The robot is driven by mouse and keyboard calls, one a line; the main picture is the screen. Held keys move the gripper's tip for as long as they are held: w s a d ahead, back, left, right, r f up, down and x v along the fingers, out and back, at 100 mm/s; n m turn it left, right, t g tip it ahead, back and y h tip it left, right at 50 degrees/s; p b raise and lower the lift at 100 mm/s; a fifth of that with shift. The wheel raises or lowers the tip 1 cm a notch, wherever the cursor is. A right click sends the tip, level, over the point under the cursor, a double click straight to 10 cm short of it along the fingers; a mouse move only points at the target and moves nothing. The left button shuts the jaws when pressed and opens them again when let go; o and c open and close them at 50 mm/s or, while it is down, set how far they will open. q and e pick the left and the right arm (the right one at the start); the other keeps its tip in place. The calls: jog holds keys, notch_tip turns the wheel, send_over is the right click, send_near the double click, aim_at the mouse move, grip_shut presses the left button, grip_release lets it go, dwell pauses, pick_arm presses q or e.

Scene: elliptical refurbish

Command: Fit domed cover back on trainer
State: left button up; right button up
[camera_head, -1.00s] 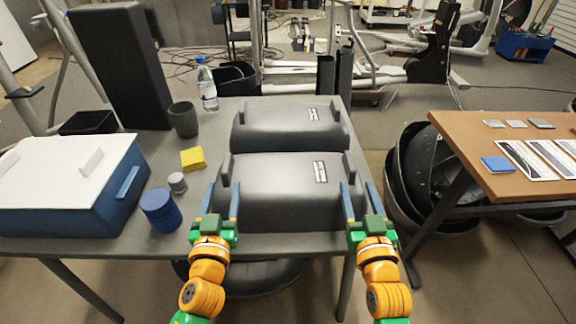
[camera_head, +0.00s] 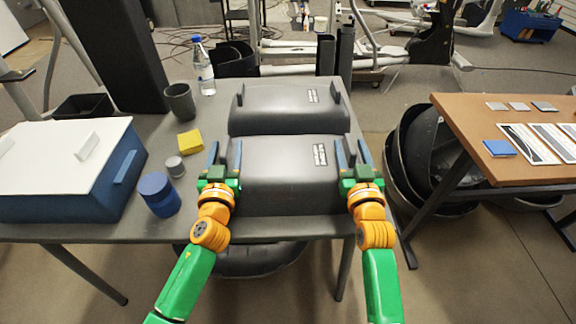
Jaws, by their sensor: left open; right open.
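Two dark grey domed covers lie on the grey table, one behind the other: the near cover (camera_head: 285,172) and the far cover (camera_head: 285,108). Each has a small pale label and upright tabs at its ends. My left gripper (camera_head: 223,150) is open at the near cover's left end. My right gripper (camera_head: 351,149) is open at its right end, with a tab appearing between the fingers. I cannot tell whether either touches the cover. Exercise machine frames (camera_head: 400,45) stand on the floor behind; which one is the trainer is unclear.
On the table's left are a white-topped blue box (camera_head: 60,165), a blue jar (camera_head: 158,194), a grey cup (camera_head: 180,102), a yellow sponge (camera_head: 190,140) and a bottle (camera_head: 203,68). A brown table (camera_head: 455,125) stands right, black shells (camera_head: 425,150) beside it. A floor gap separates the tables.

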pick_arm(q)
jog(key=shift+w, duration=0.2)
pick_arm(e)
jog(key=shift+w, duration=0.2)
pick_arm(q)
grip_shut()
pick_arm(e)
grip_shut()
dwell(0.9)
pick_arm(q)
jog(key=shift+r, duration=0.1)
pick_arm(e)
jog(key=shift+r, duration=0.1)
